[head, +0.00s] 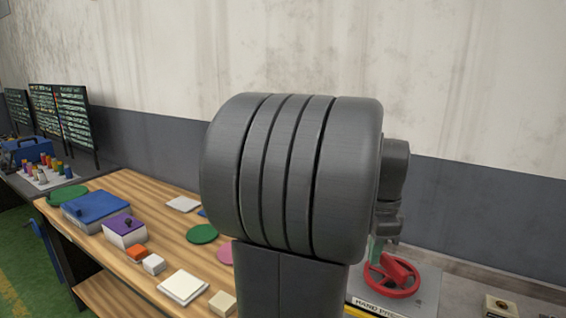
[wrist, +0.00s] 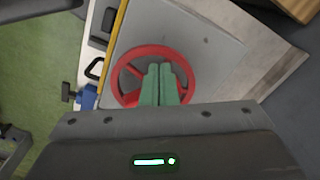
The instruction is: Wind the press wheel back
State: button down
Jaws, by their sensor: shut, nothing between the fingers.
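The press wheel (wrist: 190,66) is a red spoked handwheel on a grey plate (wrist: 215,30) in the wrist view. In the head view the red wheel (head: 392,283) sits at the lower right, on a base with a "HAND PRESS" label (head: 378,309), partly behind my arm. My gripper (wrist: 161,68) has green fingers, shut together with nothing between them. The fingertips appear over the wheel's middle; I cannot tell whether they touch it. The fingers and gripper body hide the wheel's near part.
A wooden table (head: 160,200) at left holds a blue box (head: 95,207), a purple-topped box (head: 124,231), and several small blocks and discs. A small beige box with a dark knob (head: 499,306) stands right of the press. My arm blocks the middle of the head view.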

aim_at(371, 279)
jog(key=shift+s+a+p, duration=0.1)
jog(key=shift+s+p, duration=0.1)
jog(key=shift+p, duration=0.1)
jog(key=shift+s+p, duration=0.45)
jog(key=shift+s, duration=0.05)
jog(key=shift+s+p, duration=0.4)
jog(key=shift+s, duration=0.15)
jog(key=shift+s, duration=0.1)
dwell(0.4)
jog(key=shift+s+a, duration=0.1)
jog(key=shift+a, duration=0.25)
notch_tip(371, 279, up, 5)
jog(key=p, duration=0.4)
jog(key=shift+f, duration=0.15)
jog(key=shift+r, duration=0.65)
